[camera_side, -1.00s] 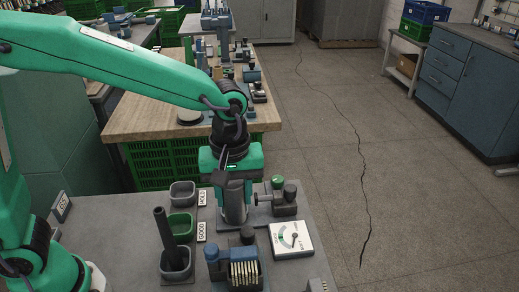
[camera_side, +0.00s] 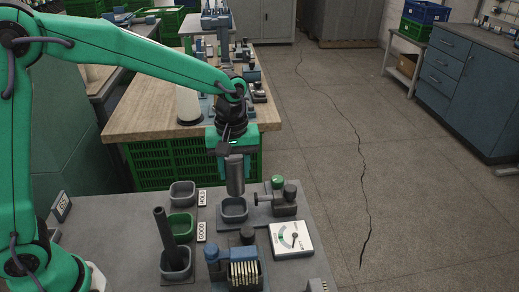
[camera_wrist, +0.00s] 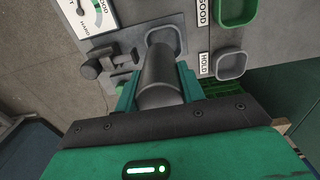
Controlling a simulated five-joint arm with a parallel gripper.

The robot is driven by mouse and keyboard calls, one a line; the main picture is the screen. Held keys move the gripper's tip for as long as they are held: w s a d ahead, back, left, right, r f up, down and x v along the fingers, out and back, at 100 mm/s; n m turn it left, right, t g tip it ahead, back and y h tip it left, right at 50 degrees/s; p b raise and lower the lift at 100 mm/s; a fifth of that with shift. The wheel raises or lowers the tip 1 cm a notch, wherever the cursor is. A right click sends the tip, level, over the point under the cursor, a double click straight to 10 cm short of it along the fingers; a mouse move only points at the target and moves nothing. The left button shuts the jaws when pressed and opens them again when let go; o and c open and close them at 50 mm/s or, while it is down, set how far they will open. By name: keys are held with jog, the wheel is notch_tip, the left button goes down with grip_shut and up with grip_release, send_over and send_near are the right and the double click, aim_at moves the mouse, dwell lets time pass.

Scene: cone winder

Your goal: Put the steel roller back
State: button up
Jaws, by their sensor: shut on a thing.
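My gripper (camera_side: 234,150) is shut on the steel roller (camera_side: 235,178), a grey metal cylinder that hangs upright below the jaws. The roller's lower end is just above a grey square cup (camera_side: 233,216) on the bench. In the wrist view the roller (camera_wrist: 160,72) sits between the two green fingers, its far end pointing at the grey cup (camera_wrist: 180,38). The exact gap between roller and cup is hard to judge.
Left of the cup are the grey HOLD tray (camera_side: 182,188), the green GOOD tray (camera_side: 181,221) and a dark rod (camera_side: 164,229) standing in a grey cup. A knobbed fixture (camera_side: 284,205) and dial gauge (camera_side: 291,240) are right. A slotted holder (camera_side: 244,273) stands in front.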

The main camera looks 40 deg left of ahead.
jog(key=shift+w+a+f, duration=0.95)
jog(key=shift+a+f, duration=0.4)
jog(key=shift+f, duration=0.3)
jog(key=shift+w+a+f, duration=0.95)
jog(key=shift+a+f, duration=0.45)
jog(key=shift+f, duration=0.25)
jog(key=shift+w+a+f, duration=0.95)
jog(key=shift+a+f, duration=0.4)
jog(key=shift+f, duration=0.3)
jog(key=shift+f, duration=0.15)
jog(key=o, duration=1.3)
notch_tip(320, 180, up, 12)
